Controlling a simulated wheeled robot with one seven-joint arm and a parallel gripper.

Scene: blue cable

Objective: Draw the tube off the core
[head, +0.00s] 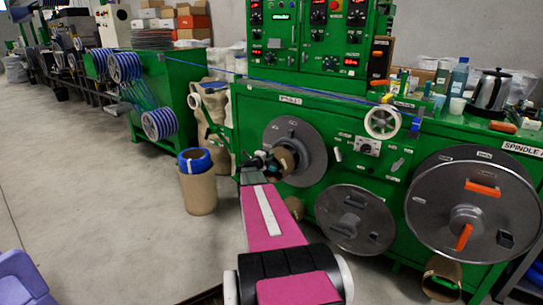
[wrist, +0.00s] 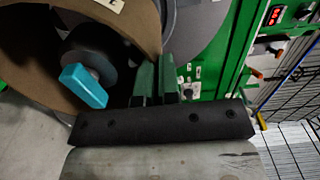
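A brown cardboard tube (head: 287,160) sits around a dark core in front of a grey disc (head: 311,152) on the green machine. In the wrist view the tube (wrist: 135,22) fills the upper left, and the dark core (wrist: 92,48) shows inside it with a light blue lever (wrist: 84,86) across its end. My gripper (head: 268,165) is at the tube in the head view. In the wrist view my gripper's two fingers (wrist: 157,75) stand close together with a narrow gap, their tips at the tube's rim. Whether the tube's wall is pinched between them is hidden.
A cardboard bin (head: 198,192) with blue rings on top stands on the floor to the left. Two larger grey discs (head: 356,218) (head: 440,205) are on the machine's front to the right. A blue cable (head: 300,90) runs above.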

